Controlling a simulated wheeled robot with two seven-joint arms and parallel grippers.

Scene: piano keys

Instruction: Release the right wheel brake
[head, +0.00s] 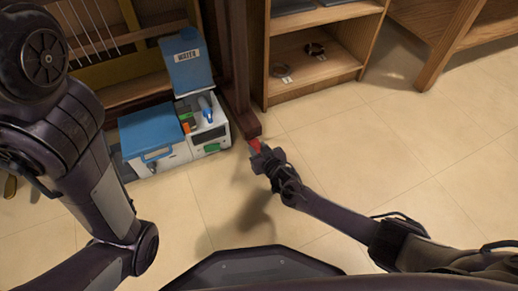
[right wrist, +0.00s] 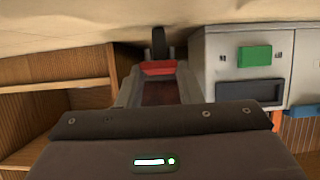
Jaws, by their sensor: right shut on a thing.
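The red wheel brake (head: 255,145) is at the foot of a dark wooden leg (head: 238,100), low near the floor. My right gripper (head: 261,155) reaches down to it and is shut on it; its fingertips are small and partly hidden. In the right wrist view, the red brake (right wrist: 158,68) shows beyond the gripper body, with a dark wheel (right wrist: 158,42) behind it. The picture there is upside down, with the floor at the top. My left arm is at the left of the head view, but its gripper is out of view.
A white box (head: 175,153) with a blue lid (head: 152,130) and a blue WATER container (head: 187,62) stand left of the leg. A green block (right wrist: 254,57) is on a white box front. A wooden shelf (head: 268,85) stands right of the leg. The tiled floor (head: 400,150) is clear at right.

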